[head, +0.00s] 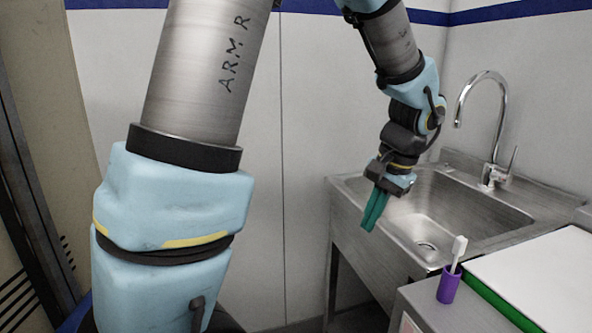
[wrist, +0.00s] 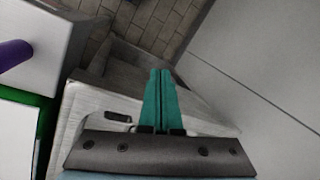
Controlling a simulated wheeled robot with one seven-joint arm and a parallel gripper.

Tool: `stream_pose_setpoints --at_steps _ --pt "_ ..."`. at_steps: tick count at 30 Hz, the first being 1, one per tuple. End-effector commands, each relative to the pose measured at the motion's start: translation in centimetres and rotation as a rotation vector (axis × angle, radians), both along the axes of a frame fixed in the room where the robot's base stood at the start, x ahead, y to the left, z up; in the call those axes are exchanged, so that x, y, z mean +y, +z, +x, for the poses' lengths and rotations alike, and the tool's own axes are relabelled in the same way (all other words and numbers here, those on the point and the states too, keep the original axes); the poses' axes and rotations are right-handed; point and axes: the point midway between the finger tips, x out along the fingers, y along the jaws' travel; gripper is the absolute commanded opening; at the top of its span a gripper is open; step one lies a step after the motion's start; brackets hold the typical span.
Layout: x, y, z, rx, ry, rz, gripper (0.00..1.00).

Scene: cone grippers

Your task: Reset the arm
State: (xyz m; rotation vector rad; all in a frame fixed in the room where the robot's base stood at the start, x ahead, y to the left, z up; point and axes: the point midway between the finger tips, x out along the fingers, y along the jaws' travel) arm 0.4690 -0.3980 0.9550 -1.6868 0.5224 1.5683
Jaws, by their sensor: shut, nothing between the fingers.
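My arm reaches up and over from the left of the head view and hangs down at the right. My gripper (head: 369,227) has green fingers that point down, in front of the sink's left edge. In the wrist view the two green fingers of my gripper (wrist: 159,72) lie side by side, shut, with nothing held between them.
A steel sink (head: 345,222) with a curved tap (head: 497,120) stands at the right. A purple cup (head: 448,287) with a white toothbrush (head: 458,252) stands on the counter at the lower right, beside a white board with a green edge (head: 497,303).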

Motion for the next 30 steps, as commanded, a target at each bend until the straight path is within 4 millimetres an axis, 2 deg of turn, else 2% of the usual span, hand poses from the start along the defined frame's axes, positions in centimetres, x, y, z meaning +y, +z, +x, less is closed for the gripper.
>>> stream_pose_setpoints --at_steps 1,5,9,12,15,18,21,30 --pt "3.0 0.1 0.8 0.016 0.077 -0.029 0.0" --pt "9.2 -0.6 1.5 0.036 0.251 -0.116 0.0" --pt "15.3 -1.0 1.2 0.026 0.442 -0.205 0.0" --pt "18.9 -1.3 0.5 0.005 0.563 -0.256 0.0" --pt "21.4 -1.5 -0.2 -0.018 0.655 -0.291 0.0" --pt "22.9 -1.7 -0.7 -0.035 0.711 -0.31 0.0" --pt "23.5 -1.7 -0.9 -0.043 0.737 -0.32 0.0" --pt "23.5 -1.7 -0.9 -0.043 0.737 -0.32 0.0"
